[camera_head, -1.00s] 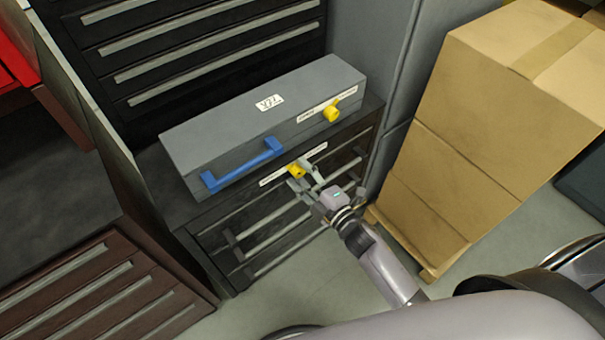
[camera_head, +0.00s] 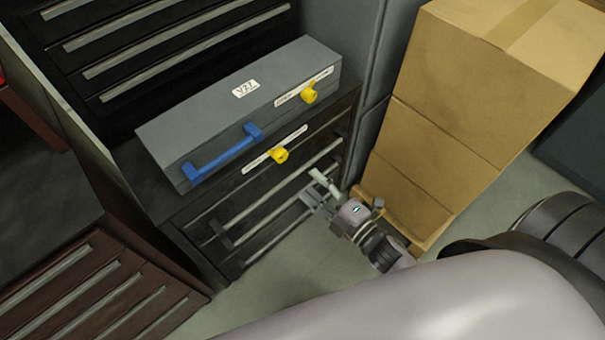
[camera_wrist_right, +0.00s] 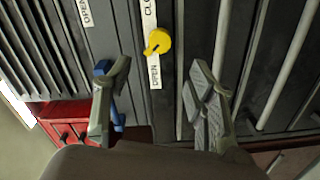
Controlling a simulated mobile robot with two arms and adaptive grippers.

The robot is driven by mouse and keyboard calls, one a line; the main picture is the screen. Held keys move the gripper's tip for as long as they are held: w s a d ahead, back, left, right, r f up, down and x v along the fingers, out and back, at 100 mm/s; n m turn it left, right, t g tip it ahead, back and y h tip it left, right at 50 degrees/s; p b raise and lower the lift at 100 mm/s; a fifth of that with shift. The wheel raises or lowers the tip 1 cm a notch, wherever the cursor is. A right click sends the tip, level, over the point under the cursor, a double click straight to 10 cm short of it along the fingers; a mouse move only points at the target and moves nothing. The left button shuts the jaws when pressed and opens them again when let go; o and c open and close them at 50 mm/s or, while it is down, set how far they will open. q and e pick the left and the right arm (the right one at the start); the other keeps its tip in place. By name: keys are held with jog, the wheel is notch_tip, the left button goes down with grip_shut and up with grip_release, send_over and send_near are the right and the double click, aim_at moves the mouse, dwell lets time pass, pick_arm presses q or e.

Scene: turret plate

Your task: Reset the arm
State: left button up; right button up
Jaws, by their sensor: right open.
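My right gripper (camera_head: 316,188) is in front of the dark drawer cabinet (camera_head: 240,215), below and to the right of the lower yellow knob (camera_head: 279,155). Its fingers are apart with nothing between them. In the right wrist view the gripper (camera_wrist_right: 160,105) also shows open, with the yellow knob (camera_wrist_right: 158,41) seen beyond the gap between the fingers, apart from them. A grey case (camera_head: 240,105) with a blue handle (camera_head: 222,155) and an upper yellow knob (camera_head: 309,93) sits on the cabinet. My left gripper is not in view.
Stacked cardboard boxes (camera_head: 440,135) stand on a pallet (camera_head: 400,215) right of the cabinet, close to my right arm. A brown drawer unit (camera_head: 95,290) is at the lower left. Some floor (camera_head: 300,262) is bare in front of the cabinet.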

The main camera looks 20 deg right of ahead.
jog(key=shift+s+d, duration=0.15)
jog(key=shift+s, duration=0.3)
jog(key=s+d+f+m+g+h, duration=0.1)
jog(key=s+f+m+g, duration=0.15)
jog(key=f, duration=0.55)
jog(key=s+d+f+m+g+h, duration=0.1)
jog(key=s+f+m+g+h, duration=0.15)
jog(key=f, duration=0.55)
jog(key=s+d+f+m+g+h, duration=0.15)
jog(key=f+m, duration=0.25)
jog(key=f, duration=0.5)
jog(key=s+f+m+g, duration=0.3)
jog(key=s+f, duration=0.5)
jog(key=s, duration=0.5)
jog(key=s+d+f+m+g+h, duration=0.1)
jog(key=s+f+m+g, duration=0.3)
jog(key=s+f, duration=0.5)
jog(key=s+g, duration=0.2)
jog(key=s, duration=0.1)
jog(key=shift+s+f, duration=0.15)
jog(key=shift+s, duration=0.2)
jog(key=shift+d, duration=0.1)
jog(key=shift+c, duration=0.3)
